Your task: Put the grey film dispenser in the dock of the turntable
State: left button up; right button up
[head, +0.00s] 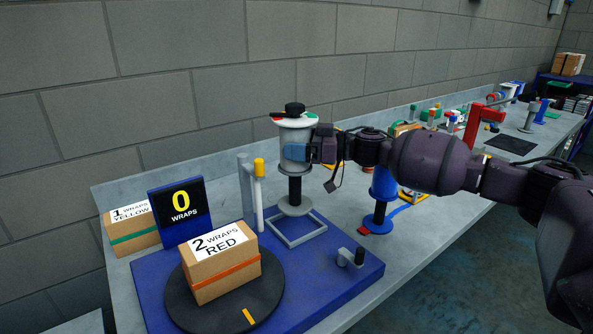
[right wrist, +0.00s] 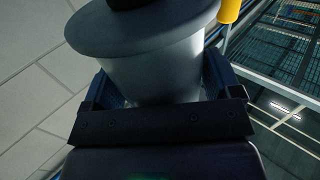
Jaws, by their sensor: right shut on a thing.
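The grey film dispenser (head: 295,132) is a pale grey roll on a dark stem with a round foot. My right gripper (head: 298,153) is shut on its roll from the right, and the dispenser looks upright. In the right wrist view the dispenser (right wrist: 155,70) fills the space between the jaws. The dock (head: 318,233) is a grey square frame on the blue base of the turntable (head: 270,315). The foot shows over the back part of the frame; I cannot tell whether it touches the base. My left gripper is not in view.
A box marked "2 wraps red" (head: 222,275) sits on the black disc. A "1 wraps yellow" box (head: 133,238) and a counter showing 0 (head: 181,212) stand left. A grey post with a yellow-topped rod (head: 259,190) is close left of the dispenser. A blue dispenser (head: 381,190) stands right.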

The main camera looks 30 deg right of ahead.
aim_at(297, 169)
jog(key=shift+f, duration=3.25)
jog(key=o, duration=1.1)
jog(key=shift+f, duration=0.15)
jog(key=shift+c, duration=0.2)
jog(key=b+v, duration=0.1)
jog(key=v, duration=1.1)
